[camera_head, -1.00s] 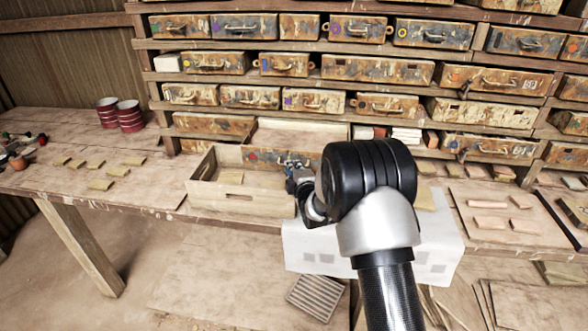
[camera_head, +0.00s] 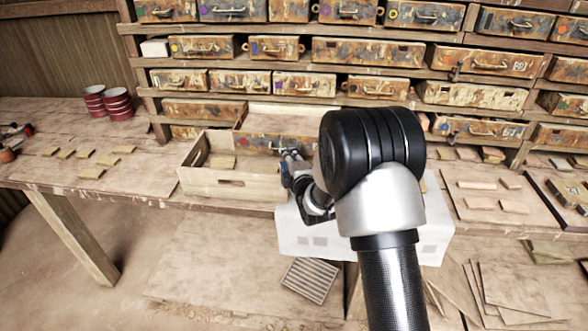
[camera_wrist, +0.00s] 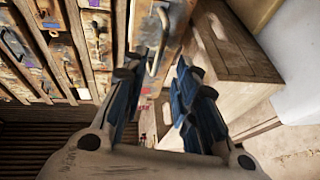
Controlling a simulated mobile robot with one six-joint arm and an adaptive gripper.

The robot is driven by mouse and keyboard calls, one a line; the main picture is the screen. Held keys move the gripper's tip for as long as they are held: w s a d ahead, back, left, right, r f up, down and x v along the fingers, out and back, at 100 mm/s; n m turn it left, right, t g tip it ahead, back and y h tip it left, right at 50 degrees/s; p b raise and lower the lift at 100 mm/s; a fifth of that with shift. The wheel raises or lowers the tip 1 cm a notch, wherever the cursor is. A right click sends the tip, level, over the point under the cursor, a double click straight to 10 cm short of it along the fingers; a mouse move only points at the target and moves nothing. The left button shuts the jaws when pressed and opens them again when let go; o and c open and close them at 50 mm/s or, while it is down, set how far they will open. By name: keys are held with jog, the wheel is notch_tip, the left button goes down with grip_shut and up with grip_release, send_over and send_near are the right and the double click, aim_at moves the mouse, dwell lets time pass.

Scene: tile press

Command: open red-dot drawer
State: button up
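A rusty drawer (camera_head: 258,141) in the rack's lower row stands pulled part-way out, its top open. My arm hides its right side. In the wrist view its metal handle (camera_wrist: 158,40) and part of its front (camera_wrist: 172,50) show close ahead. A small reddish spot (camera_wrist: 146,90) shows near the handle, but I cannot tell clearly whether it is the red dot. My gripper (camera_head: 288,157) is at the drawer's front. In the wrist view the blue-grey fingers (camera_wrist: 162,82) are apart, with the handle beyond or between their tips. I cannot tell whether they touch it.
An open wooden box (camera_head: 232,184) with a tan piece inside stands just left of my gripper. A white cloth (camera_head: 300,243) hangs over the bench edge. Red-and-white tins (camera_head: 118,103) and tan tiles (camera_head: 92,173) lie left. Boards with tiles (camera_head: 490,215) lie right.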

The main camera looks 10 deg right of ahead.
jog(key=v, duration=0.7)
dwell(0.3)
